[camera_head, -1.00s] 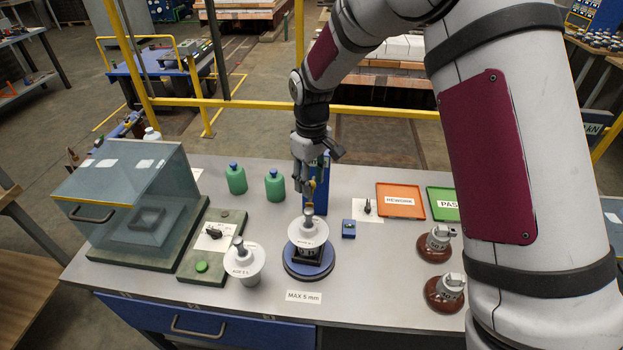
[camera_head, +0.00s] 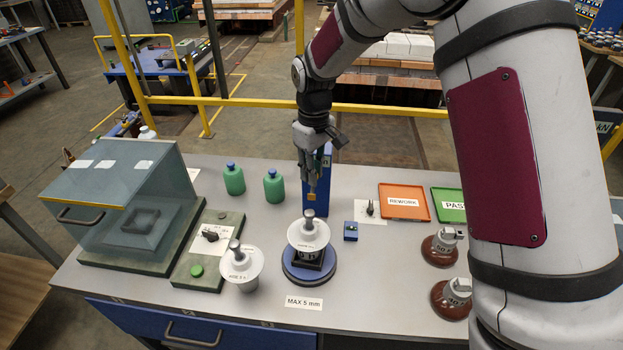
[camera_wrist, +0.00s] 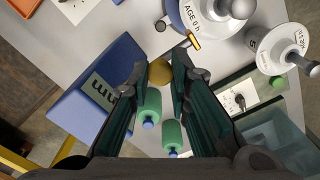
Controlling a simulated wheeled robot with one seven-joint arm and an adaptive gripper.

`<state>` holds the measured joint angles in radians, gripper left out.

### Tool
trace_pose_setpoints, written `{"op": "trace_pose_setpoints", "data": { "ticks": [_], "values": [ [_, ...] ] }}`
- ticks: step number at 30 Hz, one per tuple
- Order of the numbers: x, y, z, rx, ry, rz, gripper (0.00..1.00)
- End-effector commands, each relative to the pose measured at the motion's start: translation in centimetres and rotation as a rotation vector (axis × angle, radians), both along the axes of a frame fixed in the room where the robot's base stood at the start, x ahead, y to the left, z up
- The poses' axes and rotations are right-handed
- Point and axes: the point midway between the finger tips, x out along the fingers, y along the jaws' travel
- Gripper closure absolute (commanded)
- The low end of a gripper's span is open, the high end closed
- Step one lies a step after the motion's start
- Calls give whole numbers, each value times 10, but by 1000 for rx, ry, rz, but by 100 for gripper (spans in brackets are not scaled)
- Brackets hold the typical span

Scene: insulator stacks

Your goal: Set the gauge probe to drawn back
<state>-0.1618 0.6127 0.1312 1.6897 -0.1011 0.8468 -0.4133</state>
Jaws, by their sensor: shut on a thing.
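The gauge is a blue upright box (camera_head: 325,190) at the back middle of the bench; its face marked "mm" shows in the wrist view (camera_wrist: 80,100). My gripper (camera_head: 312,186) is in front of it, pointing down. In the wrist view the fingers (camera_wrist: 160,76) are closed around a round gold knob (camera_wrist: 159,71), taken as the probe's knob. A small orange-edged piece (camera_wrist: 194,41) sits just beyond the fingertips, near the insulator disc. The white insulator (camera_head: 308,235) stands on the blue round turntable (camera_head: 296,277). The probe's rod is mostly hidden by my fingers.
A second white insulator (camera_head: 240,266) stands left of the turntable. Two green bottles (camera_head: 234,181) are at the back left, near a glass-lidded box (camera_head: 120,200). Orange (camera_head: 403,202) and green trays, a small blue block (camera_head: 350,231) and two brown insulators (camera_head: 439,250) are to the right.

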Motion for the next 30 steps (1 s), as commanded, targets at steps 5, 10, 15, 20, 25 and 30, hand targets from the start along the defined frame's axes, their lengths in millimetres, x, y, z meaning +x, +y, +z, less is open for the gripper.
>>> {"op": "trace_pose_setpoints", "data": {
  "ticks": [5,10,15,20,25,30],
  "values": [
    [22,-4,-2,1,-3,-1,100],
    [25,-5,-1,1,-4,0,100],
    [25,-5,0,0,-6,-1,100],
    [26,-5,1,1,-9,-1,64],
    [25,-5,0,1,-5,-1,61],
    [24,-5,1,1,-4,0,61]
  ]
}}
